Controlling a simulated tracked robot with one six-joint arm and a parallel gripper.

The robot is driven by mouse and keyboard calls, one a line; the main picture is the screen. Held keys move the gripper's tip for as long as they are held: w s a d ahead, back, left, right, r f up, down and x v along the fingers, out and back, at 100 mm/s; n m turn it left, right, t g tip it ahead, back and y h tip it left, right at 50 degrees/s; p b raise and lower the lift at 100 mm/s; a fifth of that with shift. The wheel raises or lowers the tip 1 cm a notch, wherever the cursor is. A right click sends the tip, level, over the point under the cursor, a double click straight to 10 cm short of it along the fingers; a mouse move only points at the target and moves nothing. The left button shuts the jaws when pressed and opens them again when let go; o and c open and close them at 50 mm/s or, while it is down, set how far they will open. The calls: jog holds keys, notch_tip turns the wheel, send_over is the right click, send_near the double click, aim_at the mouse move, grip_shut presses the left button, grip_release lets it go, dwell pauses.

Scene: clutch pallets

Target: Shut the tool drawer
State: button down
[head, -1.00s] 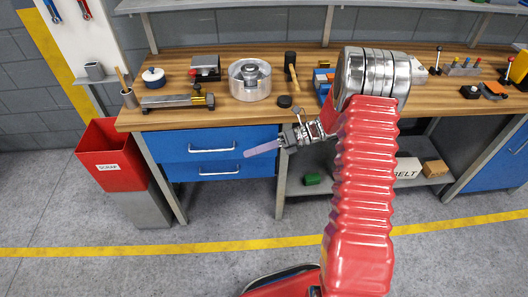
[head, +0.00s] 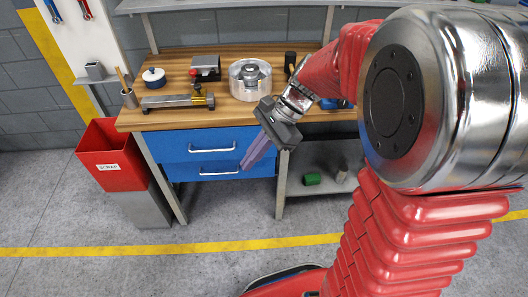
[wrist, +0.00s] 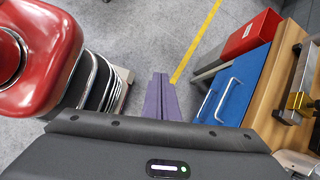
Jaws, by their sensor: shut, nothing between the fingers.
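Two blue drawers sit one above the other under the bench's left part. The upper drawer (head: 175,146) and lower drawer (head: 185,172) each have a silver bar handle. Their fronts also show in the wrist view, right of my fingers. No drawer interior shows, and I cannot tell how far either stands out. My gripper (head: 246,167) is shut and empty, its purple fingers slanting down and left before the drawers' right end, overlapping part of their fronts. In the wrist view the fingers (wrist: 161,80) lie together over the floor, apart from the drawer fronts.
A red scrap bin (head: 103,158) stands left of the drawers. The wooden benchtop (head: 215,108) above holds a caliper-like tool (head: 172,101), a silver round part (head: 250,82) and a small vise (head: 205,68). The floor before the drawers is clear, crossed by a yellow line (head: 180,246).

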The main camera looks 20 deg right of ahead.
jog(key=s+d+r+n+t+h, duration=0.4)
jog(key=s+r+n+h, duration=0.3)
jog(key=s+n, duration=0.5)
jog(key=shift+s+d+r+n+t, duration=0.25)
jog(key=shift+r+n+t, duration=0.65)
jog(key=shift+n, duration=0.9)
jog(key=shift+a, duration=0.1)
jog(key=shift+s, duration=0.1)
